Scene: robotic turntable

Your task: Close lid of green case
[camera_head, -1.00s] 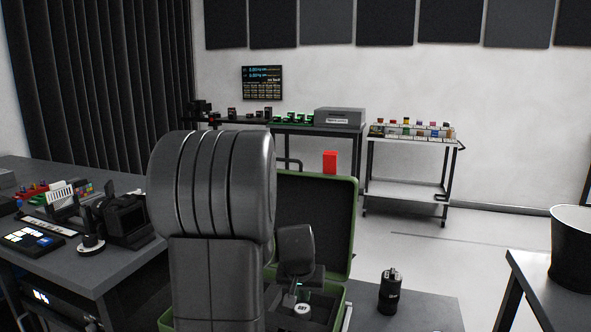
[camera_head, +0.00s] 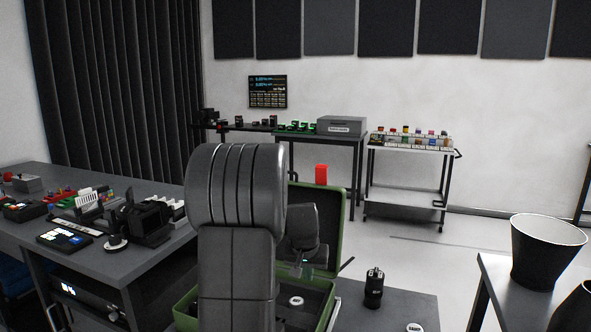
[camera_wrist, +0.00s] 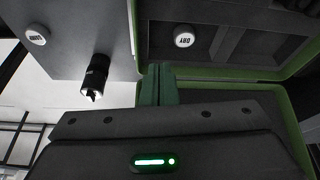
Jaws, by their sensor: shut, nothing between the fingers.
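The green case (camera_head: 330,306) stands open on a low dark surface, partly hidden behind my arm. Its lid (camera_head: 341,222) stands upright at the back, with a green rim and dark inside. My gripper (camera_head: 302,270) is shut and empty, above the case and in front of the lid. In the wrist view my gripper's fingers (camera_wrist: 158,72) are together near the case's green rim (camera_wrist: 215,73). The dark case interior shows beyond with a white-topped puck (camera_wrist: 184,40). Whether the fingers touch the case or lid cannot be told.
A black cylinder (camera_head: 374,288) and another white-topped puck (camera_head: 413,327) stand right of the case. A cluttered desk (camera_head: 60,262) is at left. A table with a dark bin (camera_head: 545,255) is at right. A red block (camera_head: 321,174) shows above the lid. Floor beyond is clear.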

